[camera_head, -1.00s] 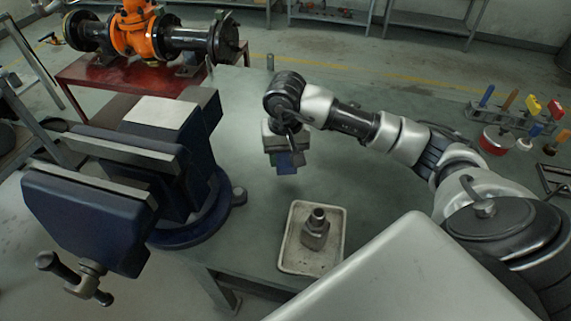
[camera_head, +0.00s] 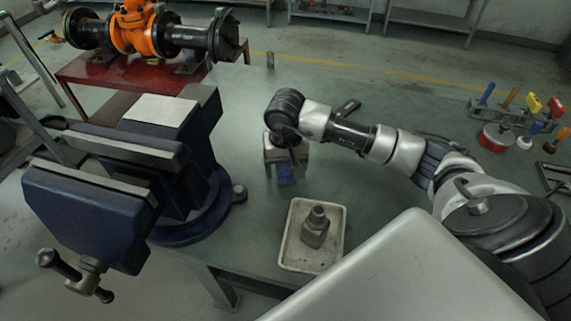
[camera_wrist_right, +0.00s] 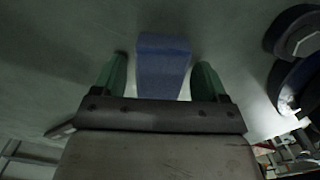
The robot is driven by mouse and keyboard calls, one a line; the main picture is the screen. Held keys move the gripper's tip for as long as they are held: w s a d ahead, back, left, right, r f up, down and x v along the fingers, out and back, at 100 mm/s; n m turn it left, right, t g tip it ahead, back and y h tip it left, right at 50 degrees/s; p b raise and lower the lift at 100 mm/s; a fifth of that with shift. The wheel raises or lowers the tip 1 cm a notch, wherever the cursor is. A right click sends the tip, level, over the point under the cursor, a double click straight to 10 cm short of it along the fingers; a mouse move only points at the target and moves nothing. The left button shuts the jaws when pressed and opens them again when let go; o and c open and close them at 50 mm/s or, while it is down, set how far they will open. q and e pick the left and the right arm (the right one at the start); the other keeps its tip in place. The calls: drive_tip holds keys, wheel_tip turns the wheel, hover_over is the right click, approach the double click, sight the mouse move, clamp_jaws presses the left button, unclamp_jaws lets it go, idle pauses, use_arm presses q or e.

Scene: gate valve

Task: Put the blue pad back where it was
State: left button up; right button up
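The blue pad (camera_head: 284,175) shows just under my right gripper (camera_head: 285,165) in the head view, above or on the green bench; I cannot tell whether it touches the bench. In the right wrist view the pad (camera_wrist_right: 163,66) stands between the two green fingers of my right gripper (camera_wrist_right: 160,78). The fingers are spread, with a narrow gap beside the pad. The gripper body hides part of the pad in the head view. My left gripper is not in view.
A blue vise (camera_head: 175,165) stands on the bench left of my right gripper. A metal tray (camera_head: 290,262) holding a metal fitting (camera_head: 315,228) lies nearer the front. A small dark object (camera_head: 347,108) lies behind my right arm. A tool rack (camera_head: 515,115) is at the right.

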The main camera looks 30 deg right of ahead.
sight(285, 165)
drive_tip(key=shift+r, duration=0.3)
wheel_tip(285, 165, up, 12)
drive_tip(key=shift+f, duration=0.15)
idle(0.5)
